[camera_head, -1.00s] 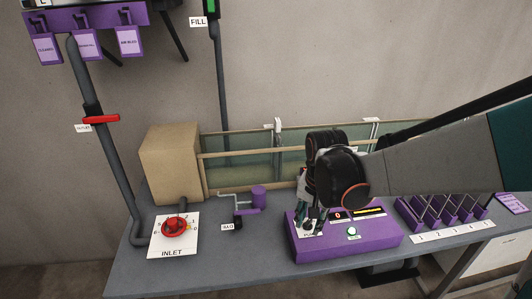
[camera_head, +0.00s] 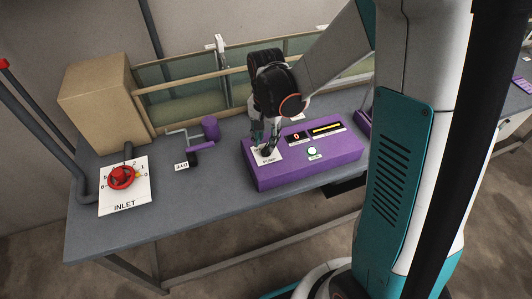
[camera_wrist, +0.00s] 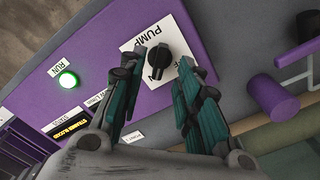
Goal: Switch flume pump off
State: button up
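The pump switch is a black rotary knob (camera_wrist: 158,60) on a white plate marked PUMP (camera_wrist: 138,44). In the head view the plate (camera_head: 270,157) sits at the left end of a purple control box (camera_head: 310,168). My gripper (camera_wrist: 158,69) is open, with one finger on each side of the knob in the wrist view. Contact with the knob cannot be told. In the head view my gripper (camera_head: 264,140) points down at the plate and hides part of the knob. The RUN lamp (camera_wrist: 68,79) glows green; it also shows in the head view (camera_head: 312,152).
The box carries a display reading 0 (camera_head: 296,136) and a yellow-lit strip (camera_head: 327,128). A purple cylinder on a crank (camera_head: 210,128) stands left of my gripper. A red INLET valve wheel (camera_head: 122,177) is further left. The glass-sided flume (camera_head: 190,105) runs behind.

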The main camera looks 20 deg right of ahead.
aim_at(266, 147)
jog(key=shift+f+b, duration=1.2)
jog(key=shift+f, duration=0.8)
grip_shut()
